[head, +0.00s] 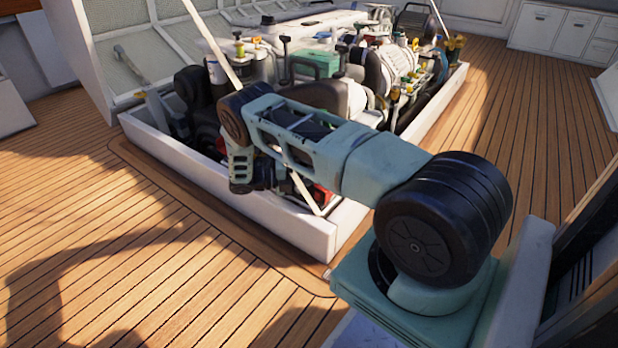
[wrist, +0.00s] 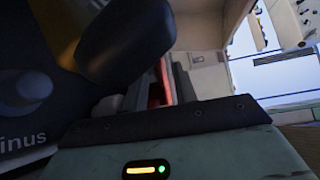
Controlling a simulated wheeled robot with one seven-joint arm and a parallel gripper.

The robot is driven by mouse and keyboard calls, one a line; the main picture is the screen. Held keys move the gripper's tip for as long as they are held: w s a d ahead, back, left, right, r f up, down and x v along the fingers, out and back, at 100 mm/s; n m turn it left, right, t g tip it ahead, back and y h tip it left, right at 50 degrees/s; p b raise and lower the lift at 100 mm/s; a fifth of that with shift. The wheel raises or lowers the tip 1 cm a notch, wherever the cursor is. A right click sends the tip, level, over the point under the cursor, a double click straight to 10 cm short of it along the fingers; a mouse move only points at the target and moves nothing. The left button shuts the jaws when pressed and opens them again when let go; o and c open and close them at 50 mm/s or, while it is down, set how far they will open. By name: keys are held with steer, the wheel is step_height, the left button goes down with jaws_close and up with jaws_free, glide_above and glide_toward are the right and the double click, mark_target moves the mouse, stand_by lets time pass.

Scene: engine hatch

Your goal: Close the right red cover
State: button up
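A red part (head: 319,196) shows low inside the near right corner of the engine hatch, partly hidden by my arm and the hatch wall. A narrow strip of red (wrist: 160,84) also shows in the wrist view, beside dark and grey parts. I cannot tell whether it is the right red cover, or whether that cover is open. My gripper (wrist: 150,135) fills the bottom of the wrist view with its teal body and dark front edge. It is down in the near end of the hatch, close to the red.
The hatch's white wall (head: 240,205) surrounds the engine (head: 345,75). Pale struts (head: 212,42) rise near my arm. In the wrist view a dark rounded part (wrist: 125,40) and a dark panel lettered "inus" (wrist: 25,120) are close. Wooden deck (head: 130,230) lies clear outside.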

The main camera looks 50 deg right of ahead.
steer(key=b+v, duration=0.2)
steer(key=v, duration=1.5)
steer(key=shift+a, duration=0.2)
steer(key=shift+w, duration=0.15)
